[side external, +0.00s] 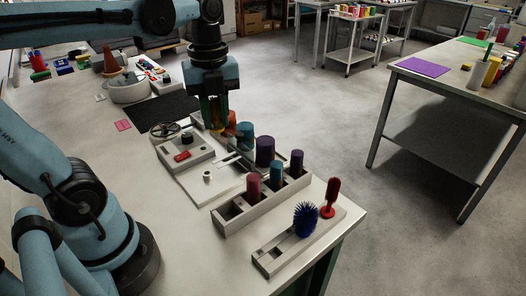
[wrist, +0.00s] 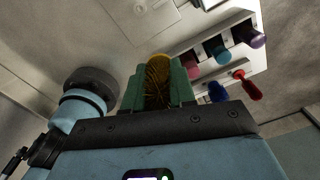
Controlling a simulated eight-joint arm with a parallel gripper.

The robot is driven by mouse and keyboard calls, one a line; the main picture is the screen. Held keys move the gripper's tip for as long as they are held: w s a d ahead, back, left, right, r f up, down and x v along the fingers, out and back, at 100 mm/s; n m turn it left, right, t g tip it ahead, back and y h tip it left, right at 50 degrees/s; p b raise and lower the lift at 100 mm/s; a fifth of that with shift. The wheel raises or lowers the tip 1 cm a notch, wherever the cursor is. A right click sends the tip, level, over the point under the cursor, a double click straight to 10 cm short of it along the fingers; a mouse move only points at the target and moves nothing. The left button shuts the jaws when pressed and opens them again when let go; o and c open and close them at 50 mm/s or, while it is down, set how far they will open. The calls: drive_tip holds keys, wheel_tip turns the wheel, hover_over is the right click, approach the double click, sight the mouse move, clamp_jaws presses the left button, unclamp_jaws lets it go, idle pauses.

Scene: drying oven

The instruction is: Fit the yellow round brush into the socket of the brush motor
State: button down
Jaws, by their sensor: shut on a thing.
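My gripper (side external: 214,112) has green fingers and is shut on the yellow round brush (wrist: 158,72). In the side view the yellow brush (side external: 217,126) is mostly hidden by the fingers and hangs above the back of the work area. A grey box (side external: 190,153) with a red switch and a dark round part on top stands in front and to the left; it may be the brush motor. I cannot make out its socket. The gripper and brush look apart from it.
A grey rack (side external: 236,216) holds red, teal and purple cylinders. In front, another holder (side external: 272,263) carries a blue round brush (side external: 305,219) and a red brush (side external: 331,196). Orange and blue cylinders (side external: 244,131) stand close right of my gripper.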

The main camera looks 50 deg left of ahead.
drive_tip(key=s+a+n, duration=0.1)
drive_tip(key=a+n, duration=0.1)
drive_tip(key=a, duration=0.4)
wheel_tip(320, 180, down, 7)
drive_tip(key=shift+s+d+r, duration=0.15)
drive_tip(key=shift+f, duration=2.9)
drive_tip(key=shift+f, duration=0.95)
drive_tip(key=shift+r, duration=0.7)
drive_tip(key=shift+f, duration=1.1)
idle(0.7)
